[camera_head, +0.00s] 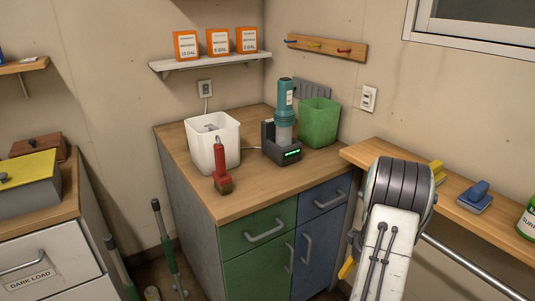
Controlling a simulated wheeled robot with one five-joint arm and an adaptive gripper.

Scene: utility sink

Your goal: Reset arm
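My arm (392,240) rises at the lower right, with a white link and a dark, ribbed joint at its top. It stands in front of the right-hand wooden counter and hides part of it. I cannot make out my gripper's fingers, so I cannot see whether it holds anything. A small grey and yellow piece (347,268) shows at the arm's left side; I cannot tell what it belongs to.
A wooden-topped cabinet (240,205) bears a white bin (212,150), a red-handled brush (221,170), a teal device in a black dock (285,115) and a green bin (319,122). A blue brush (475,196) lies on the right counter (480,222). Long handles (165,240) stand at left.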

